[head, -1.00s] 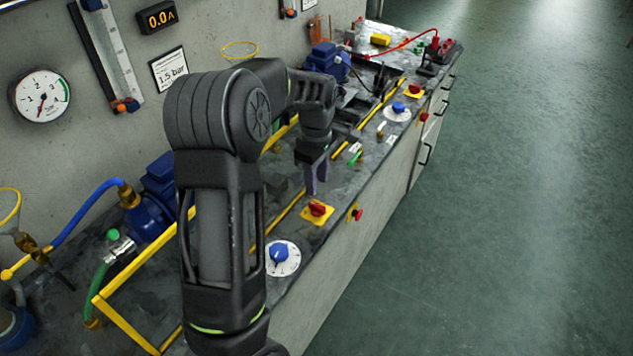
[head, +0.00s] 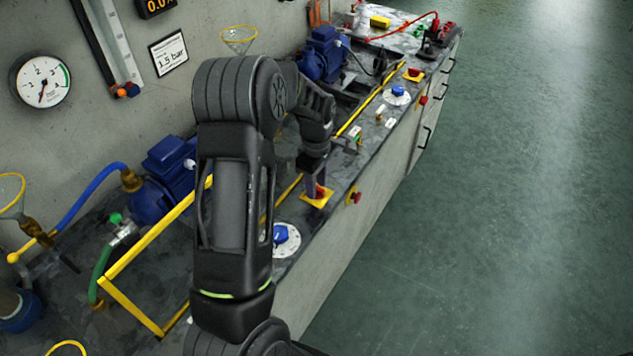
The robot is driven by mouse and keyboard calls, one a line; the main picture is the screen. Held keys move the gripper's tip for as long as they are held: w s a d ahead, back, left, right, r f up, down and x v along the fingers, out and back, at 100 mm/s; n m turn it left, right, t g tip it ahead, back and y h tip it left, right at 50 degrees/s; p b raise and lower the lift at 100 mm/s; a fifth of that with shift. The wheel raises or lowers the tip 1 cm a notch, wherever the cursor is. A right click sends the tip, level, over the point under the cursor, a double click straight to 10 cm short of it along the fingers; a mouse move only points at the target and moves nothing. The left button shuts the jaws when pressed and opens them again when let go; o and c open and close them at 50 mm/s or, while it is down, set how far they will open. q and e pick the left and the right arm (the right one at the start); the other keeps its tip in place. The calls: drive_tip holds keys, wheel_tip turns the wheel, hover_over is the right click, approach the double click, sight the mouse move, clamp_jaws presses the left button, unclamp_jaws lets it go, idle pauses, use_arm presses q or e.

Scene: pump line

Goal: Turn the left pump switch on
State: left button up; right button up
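The left pump switch is a red knob on a yellow plate (head: 317,199) on the bench top near its front edge. My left gripper (head: 315,187) points down right at this switch, its fingers over or around the red knob. The fingers hide most of the knob, and I cannot tell whether they touch it or are closed on it. The blue left pump (head: 150,200) stands on the bench at left, partly behind my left arm. My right gripper is not in view.
A white dial with a blue knob (head: 282,238) is close by my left arm. A red button (head: 355,197) sits on the bench front. A second red switch on yellow (head: 413,75) and a second dial (head: 398,95) are farther back. Yellow frame bars (head: 150,235) cross the bench.

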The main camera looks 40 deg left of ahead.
use_arm(q)
drive_tip(key=shift+f, duration=0.1)
drive_tip(key=shift+c, duration=0.6)
clamp_jaws()
